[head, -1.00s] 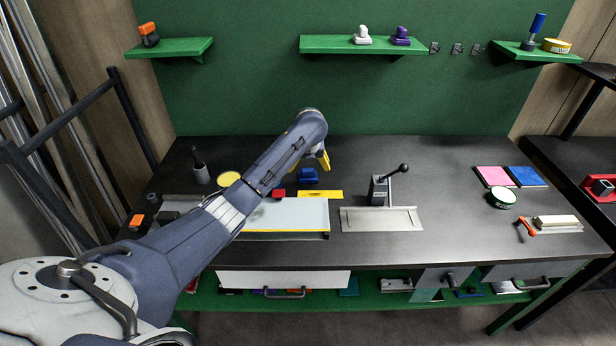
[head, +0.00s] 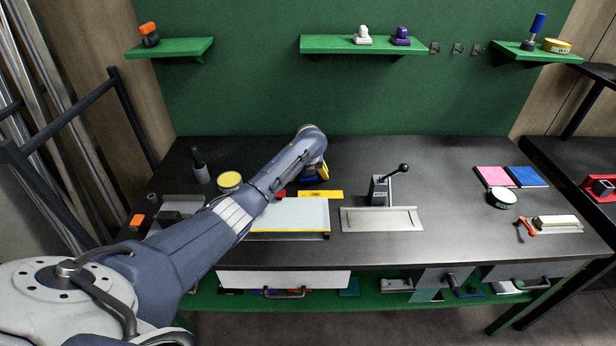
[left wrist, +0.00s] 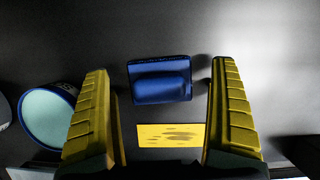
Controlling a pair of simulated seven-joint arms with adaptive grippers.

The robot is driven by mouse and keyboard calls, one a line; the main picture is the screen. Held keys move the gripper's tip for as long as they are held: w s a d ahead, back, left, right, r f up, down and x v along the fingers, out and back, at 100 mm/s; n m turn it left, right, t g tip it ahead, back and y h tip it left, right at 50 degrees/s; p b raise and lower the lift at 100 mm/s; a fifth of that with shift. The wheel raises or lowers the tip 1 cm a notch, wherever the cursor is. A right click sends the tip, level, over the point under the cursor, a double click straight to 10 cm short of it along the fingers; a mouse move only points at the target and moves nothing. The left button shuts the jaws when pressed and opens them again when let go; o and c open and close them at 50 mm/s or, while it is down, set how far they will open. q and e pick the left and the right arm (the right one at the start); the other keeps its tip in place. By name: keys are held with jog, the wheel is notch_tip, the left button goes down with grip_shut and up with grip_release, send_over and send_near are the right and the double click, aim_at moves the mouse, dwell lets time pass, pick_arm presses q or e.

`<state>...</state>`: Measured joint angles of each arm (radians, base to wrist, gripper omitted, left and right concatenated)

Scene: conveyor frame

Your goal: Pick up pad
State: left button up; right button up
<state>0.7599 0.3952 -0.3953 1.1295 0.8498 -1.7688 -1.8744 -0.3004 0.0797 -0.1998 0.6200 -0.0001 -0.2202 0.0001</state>
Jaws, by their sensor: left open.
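A blue block-like pad with a raised grip (left wrist: 160,82) lies on the dark bench top, between my finger lines in the left wrist view. In the head view it is mostly hidden behind my gripper. My left gripper (left wrist: 160,70) is open, with one yellow finger to each side of the pad and gaps between. It also shows in the head view (head: 322,172), pointing down near the pad. I cannot tell its exact height above the bench. My right gripper is not in view.
A yellow plate (head: 320,194) lies just in front of the pad. A tin (head: 229,181) stands to the left. A light board (head: 290,216) and a lever press (head: 381,190) are nearer and right. Pink (head: 493,177) and blue (head: 527,176) flat pieces lie far right.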

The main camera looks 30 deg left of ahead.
pick_arm(q)
jog(key=c, duration=1.3)
jog(key=shift+r, duration=0.15)
notch_tip(320, 180, up, 20)
jog(key=shift+f, duration=0.1)
